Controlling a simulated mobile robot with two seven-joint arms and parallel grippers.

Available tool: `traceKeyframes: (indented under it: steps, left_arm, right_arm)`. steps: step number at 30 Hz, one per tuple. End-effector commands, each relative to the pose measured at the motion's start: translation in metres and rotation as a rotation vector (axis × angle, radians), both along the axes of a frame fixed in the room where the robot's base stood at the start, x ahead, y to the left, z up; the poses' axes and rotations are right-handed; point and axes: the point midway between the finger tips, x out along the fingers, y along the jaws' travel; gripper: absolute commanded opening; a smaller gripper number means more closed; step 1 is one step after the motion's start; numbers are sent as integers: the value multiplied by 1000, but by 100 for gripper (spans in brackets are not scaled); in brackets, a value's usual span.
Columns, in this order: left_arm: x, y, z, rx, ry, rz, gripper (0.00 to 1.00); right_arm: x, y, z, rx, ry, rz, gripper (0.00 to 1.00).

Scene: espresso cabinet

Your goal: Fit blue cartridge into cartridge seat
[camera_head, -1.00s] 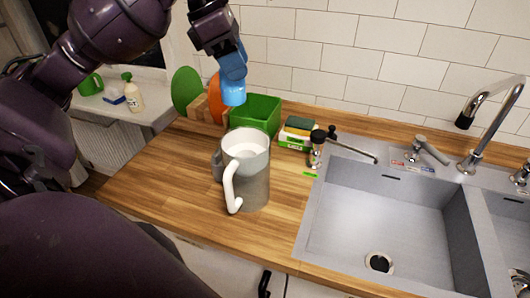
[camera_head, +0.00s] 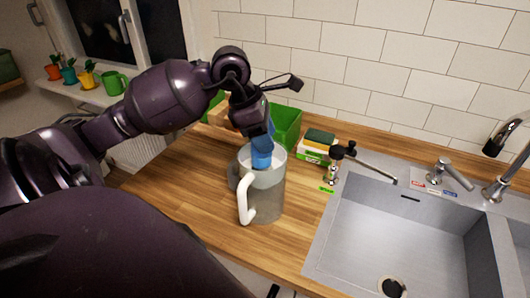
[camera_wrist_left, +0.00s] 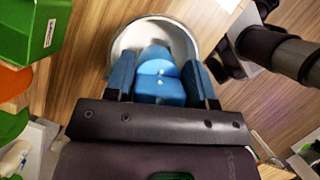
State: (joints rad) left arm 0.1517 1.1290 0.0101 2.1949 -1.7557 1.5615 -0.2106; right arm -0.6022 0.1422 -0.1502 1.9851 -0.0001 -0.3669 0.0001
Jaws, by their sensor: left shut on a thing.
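The blue cartridge (camera_head: 261,160) is in the jaws of my left gripper (camera_head: 263,144), whose fingers are also blue. In the head view its lower end overlaps the open mouth of the grey pitcher (camera_head: 268,203) with a white handle. In the left wrist view the cartridge (camera_wrist_left: 158,72) sits between the two fingers of my left gripper (camera_wrist_left: 161,78), with the pitcher's round white rim (camera_wrist_left: 121,42) behind it. I cannot tell how deep its lower end is. The cartridge seat is not clearly visible; the cartridge and gripper cover much of the pitcher's inside. My right gripper is out of view.
A green bin (camera_head: 288,127) stands behind the pitcher. A sponge stack (camera_head: 318,146) and a small dark-topped item (camera_head: 334,162) stand right of it, before the sink (camera_head: 400,215). The wooden counter (camera_head: 190,195) is clear left of the pitcher.

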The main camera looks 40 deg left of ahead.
Motion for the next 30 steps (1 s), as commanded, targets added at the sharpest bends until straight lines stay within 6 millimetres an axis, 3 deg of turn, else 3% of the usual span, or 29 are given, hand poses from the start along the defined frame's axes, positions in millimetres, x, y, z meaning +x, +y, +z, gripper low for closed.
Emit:
traceKeyframes:
  steps: [15,28,29,30]
  left_arm:
    - [0,0,-52,-2,0,1,24]
    - [0,0,-59,1,-1,-1,24]
    - [0,0,-59,1,-1,-1,51]
    - [0,0,-58,1,-1,-1,57]
  right_arm:
    - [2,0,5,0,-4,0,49]
    - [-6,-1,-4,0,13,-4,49]
    - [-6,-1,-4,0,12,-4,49]
    - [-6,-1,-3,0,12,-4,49]
